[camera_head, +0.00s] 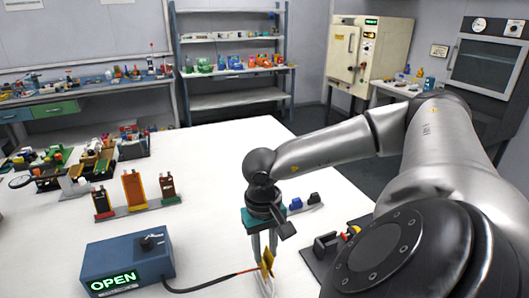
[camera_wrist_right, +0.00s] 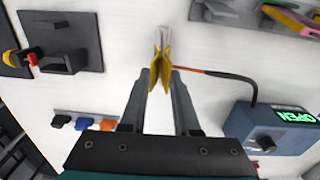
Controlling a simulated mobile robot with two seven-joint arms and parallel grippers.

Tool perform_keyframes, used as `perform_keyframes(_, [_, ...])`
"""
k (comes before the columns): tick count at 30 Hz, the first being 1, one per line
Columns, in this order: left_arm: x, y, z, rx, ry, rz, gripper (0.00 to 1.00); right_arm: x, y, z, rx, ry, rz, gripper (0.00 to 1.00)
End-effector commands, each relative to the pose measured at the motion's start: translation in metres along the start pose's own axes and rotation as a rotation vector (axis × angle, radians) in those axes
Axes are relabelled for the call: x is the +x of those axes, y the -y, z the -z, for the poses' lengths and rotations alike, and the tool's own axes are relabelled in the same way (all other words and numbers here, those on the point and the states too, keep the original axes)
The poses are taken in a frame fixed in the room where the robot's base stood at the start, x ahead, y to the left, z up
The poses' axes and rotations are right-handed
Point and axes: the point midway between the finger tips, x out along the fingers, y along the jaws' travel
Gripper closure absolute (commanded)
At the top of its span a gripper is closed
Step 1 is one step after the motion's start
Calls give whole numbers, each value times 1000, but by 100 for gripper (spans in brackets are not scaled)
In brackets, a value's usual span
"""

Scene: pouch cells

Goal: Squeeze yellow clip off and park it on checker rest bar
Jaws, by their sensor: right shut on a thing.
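The yellow clip (camera_head: 267,262) is between the fingertips of my right gripper (camera_head: 264,250), which is shut on it. In the right wrist view the clip (camera_wrist_right: 160,72) shows as two yellow halves between the dark fingers (camera_wrist_right: 160,85). A pale, glassy-looking strip (camera_wrist_right: 165,38) lies just beyond its tip; whether the clip grips it I cannot tell. An orange-and-black lead runs from the clip to the blue checker box (camera_head: 128,265), whose display reads OPEN. I cannot tell which part is the checker rest bar. My left gripper is out of view.
A bar with small blue and black blocks (camera_head: 305,203) stands behind my right gripper. A black fixture with red and yellow parts (camera_wrist_right: 62,50) is at its side. A rack of upright coloured cells (camera_head: 135,207) stands behind the checker. The white table's middle is largely clear.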

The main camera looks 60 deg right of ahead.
Motion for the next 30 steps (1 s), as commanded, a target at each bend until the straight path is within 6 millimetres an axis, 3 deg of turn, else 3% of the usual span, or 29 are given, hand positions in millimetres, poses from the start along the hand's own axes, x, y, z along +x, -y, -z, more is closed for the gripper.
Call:
perform_keyframes(2, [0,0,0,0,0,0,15,0,0,0,0,0,0,100])
perform_keyframes(3, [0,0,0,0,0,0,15,0,0,0,0,0,0,68])
perform_keyframes(12, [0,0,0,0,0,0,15,0,0,0,0,1,0,35])
perform_keyframes(17, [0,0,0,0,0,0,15,0,0,0,0,1,0,35])
perform_keyframes(23, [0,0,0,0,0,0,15,0,0,0,0,1,0,15])
perform_keyframes(30, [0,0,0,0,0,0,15,0,0,0,0,1,0,15])
